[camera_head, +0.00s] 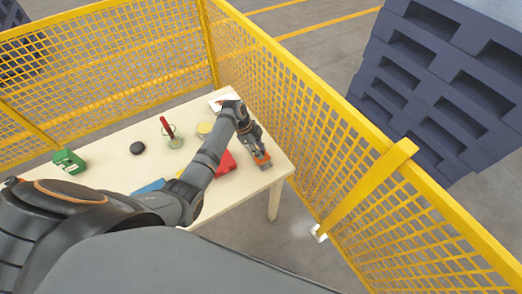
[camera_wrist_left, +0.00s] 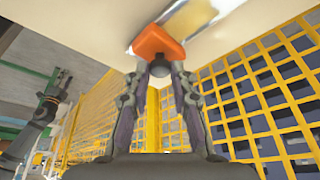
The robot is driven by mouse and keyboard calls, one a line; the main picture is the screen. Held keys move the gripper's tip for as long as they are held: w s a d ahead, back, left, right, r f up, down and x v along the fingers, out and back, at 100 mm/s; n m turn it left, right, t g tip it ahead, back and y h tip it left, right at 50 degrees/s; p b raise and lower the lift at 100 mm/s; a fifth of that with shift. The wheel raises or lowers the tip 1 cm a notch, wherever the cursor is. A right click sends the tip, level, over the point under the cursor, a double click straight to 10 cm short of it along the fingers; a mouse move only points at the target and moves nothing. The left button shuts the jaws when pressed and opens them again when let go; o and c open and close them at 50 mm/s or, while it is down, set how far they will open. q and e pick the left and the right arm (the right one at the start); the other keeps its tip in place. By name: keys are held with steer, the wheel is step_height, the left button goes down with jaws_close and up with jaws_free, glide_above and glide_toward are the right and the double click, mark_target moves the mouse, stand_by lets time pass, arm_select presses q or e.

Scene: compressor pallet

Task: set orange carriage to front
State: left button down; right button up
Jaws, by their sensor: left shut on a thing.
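The orange carriage (camera_head: 263,160) is at the right end of the table in the head view. In the left wrist view the orange carriage (camera_wrist_left: 157,43) shows large, beside a shiny metal strip (camera_wrist_left: 190,20) on the pale surface. My left gripper (camera_head: 257,151) reaches over the table from the left and is shut on the carriage. Its two fingers (camera_wrist_left: 160,72) meet at the carriage in the left wrist view. They hide part of the carriage in the head view. A dark arm with what looks like my right gripper (camera_wrist_left: 55,82) shows small at the left of the wrist view; its jaws are unclear.
Yellow mesh fencing (camera_head: 300,110) stands close behind and right of the table.

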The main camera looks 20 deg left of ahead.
arm_select(q)
steer(key=shift+s+d, duration=0.25)
steer(key=shift+d, duration=0.15)
steer(key=c, duration=1.6)
jaws_free()
steer(key=shift+a+f, duration=0.25)
steer(key=shift+a, duration=0.1)
steer(key=shift+o, duration=2.4)
steer(key=shift+d, duration=0.15)
steer(key=shift+w+r, duration=0.1)
steer(key=shift+r, duration=0.2)
steer(key=v, duration=1.1)
steer(key=shift+r, duration=0.3)
arm_select(e)
steer(key=shift+w+a+r, duration=0.1)
steer(key=shift+w+a, duration=0.35)
steer(key=shift+a, duration=0.25)
